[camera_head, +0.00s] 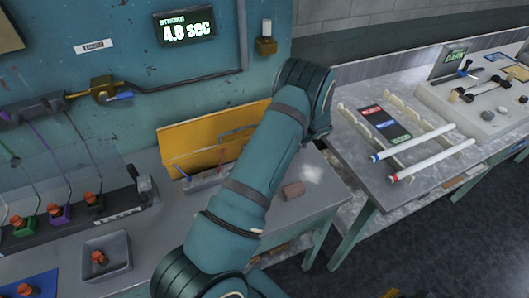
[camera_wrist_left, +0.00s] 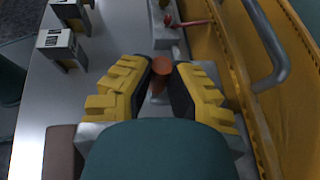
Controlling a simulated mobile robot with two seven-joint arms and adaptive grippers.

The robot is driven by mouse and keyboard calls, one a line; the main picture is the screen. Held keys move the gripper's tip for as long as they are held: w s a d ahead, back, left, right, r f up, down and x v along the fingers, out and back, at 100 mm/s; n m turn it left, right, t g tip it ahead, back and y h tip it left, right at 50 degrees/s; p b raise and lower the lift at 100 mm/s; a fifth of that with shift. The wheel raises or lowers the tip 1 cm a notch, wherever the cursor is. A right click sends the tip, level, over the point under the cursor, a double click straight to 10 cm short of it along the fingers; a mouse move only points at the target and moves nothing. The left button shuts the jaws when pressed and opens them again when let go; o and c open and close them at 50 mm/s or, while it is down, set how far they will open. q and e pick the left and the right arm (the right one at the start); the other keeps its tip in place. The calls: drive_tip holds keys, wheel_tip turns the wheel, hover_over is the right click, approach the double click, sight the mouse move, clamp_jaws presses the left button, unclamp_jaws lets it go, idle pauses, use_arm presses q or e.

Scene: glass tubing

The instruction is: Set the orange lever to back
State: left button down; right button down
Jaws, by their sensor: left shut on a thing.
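The orange lever (camera_wrist_left: 161,67) shows in the wrist view as a round orange-brown knob on a short stem. My left gripper (camera_wrist_left: 160,78) has its yellow fingers closed in around the knob and is shut on it. The lever's base is partly hidden by the fingers, so its exact tilt is hard to tell. In the head view my own arm hides the left gripper and this lever. A grey lever box (camera_head: 207,181) shows there beside the arm, with a blue lever (camera_head: 182,172) and a red lever (camera_head: 221,156).
A yellow panel (camera_head: 190,139) with a grey handle stands behind the box. A brown block (camera_head: 293,189) lies on the bench right of my arm. A grey tray (camera_head: 107,264) is at the left. White tubes (camera_head: 430,159) lie on the right table.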

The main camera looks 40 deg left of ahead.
use_arm(q)
drive_tip(key=shift+w+d+f+g, duration=0.1)
drive_tip(key=shift+w+f+g, duration=0.1)
drive_tip(key=shift+g, duration=0.1)
idle(0.4)
drive_tip(key=c, duration=0.9)
unclamp_jaws()
drive_tip(key=shift+o, duration=0.2)
drive_tip(key=shift+w+r, duration=0.1)
drive_tip(key=v, duration=1.2)
drive_tip(key=shift+f, duration=0.25)
drive_tip(key=shift+d, duration=0.1)
